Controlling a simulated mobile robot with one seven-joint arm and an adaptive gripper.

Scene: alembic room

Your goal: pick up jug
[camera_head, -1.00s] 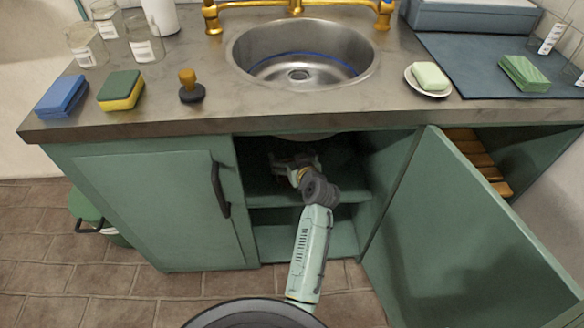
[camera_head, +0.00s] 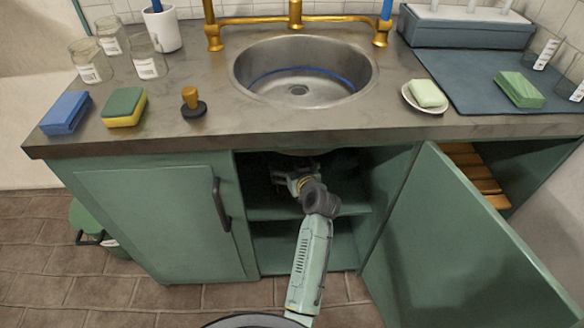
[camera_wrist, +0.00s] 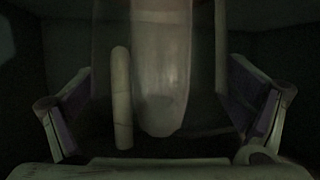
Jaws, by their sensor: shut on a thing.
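The jug (camera_wrist: 160,70) shows in the wrist view as a pale, see-through vessel with a rounded lower end, in dim light. A pale upright bar (camera_wrist: 122,100), possibly its handle, stands just left of its middle. My gripper (camera_wrist: 160,98) has one finger at each side of the jug and is shut on it. In the head view my gripper (camera_head: 288,180) is inside the dark open cabinet (camera_head: 350,235) under the sink, above its middle shelf. The jug cannot be made out there.
The counter edge (camera_head: 300,138) and sink bowl hang over the opening. The open cabinet door (camera_head: 465,250) swings out on the right; a closed door (camera_head: 155,220) is on the left. The lower shelf space looks empty. Sponges (camera_head: 124,107) and glass jars (camera_head: 148,66) stand on the counter.

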